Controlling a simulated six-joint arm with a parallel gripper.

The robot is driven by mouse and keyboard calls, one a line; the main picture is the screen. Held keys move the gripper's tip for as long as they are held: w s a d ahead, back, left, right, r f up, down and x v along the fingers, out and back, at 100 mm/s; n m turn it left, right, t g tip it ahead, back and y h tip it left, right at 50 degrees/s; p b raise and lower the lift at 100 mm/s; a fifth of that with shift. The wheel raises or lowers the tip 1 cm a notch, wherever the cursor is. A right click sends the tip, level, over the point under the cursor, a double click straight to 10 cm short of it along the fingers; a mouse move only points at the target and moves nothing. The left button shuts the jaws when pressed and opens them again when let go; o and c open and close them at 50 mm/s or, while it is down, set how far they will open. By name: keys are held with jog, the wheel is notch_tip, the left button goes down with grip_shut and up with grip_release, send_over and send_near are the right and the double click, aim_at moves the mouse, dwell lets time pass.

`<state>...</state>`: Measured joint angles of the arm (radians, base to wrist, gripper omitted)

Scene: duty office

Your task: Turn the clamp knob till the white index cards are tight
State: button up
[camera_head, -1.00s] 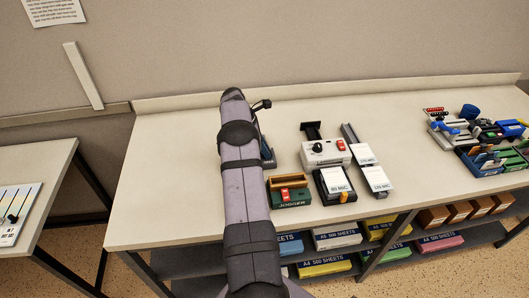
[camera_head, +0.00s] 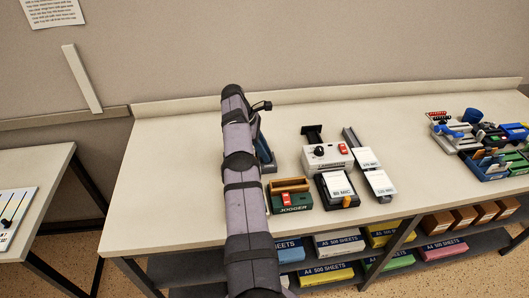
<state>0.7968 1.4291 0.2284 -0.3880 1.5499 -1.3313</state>
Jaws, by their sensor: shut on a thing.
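My arm rises through the middle of the view and covers part of the long bench (camera_head: 170,190). My gripper's fingertips are hidden behind the arm; only a small dark part at the wrist shows at its upper right. A blue upright piece with a dark base (camera_head: 265,152) stands just right of the arm, partly covered by it. I cannot tell whether it is the clamp. No clamp knob or white index cards can be made out there.
Right of the arm are a green jogger box (camera_head: 290,197), a white machine with a black knob (camera_head: 326,157), a black tray (camera_head: 338,190) and a long rail with white blocks (camera_head: 370,165). Several stationery items (camera_head: 480,133) crowd the far right. The bench left of the arm is clear.

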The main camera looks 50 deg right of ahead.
jog(key=o, duration=1.1)
jog(key=shift+c, duration=0.2)
notch_tip(320, 180, up, 10)
jog(key=p, duration=0.8)
jog(key=shift+p, duration=0.3)
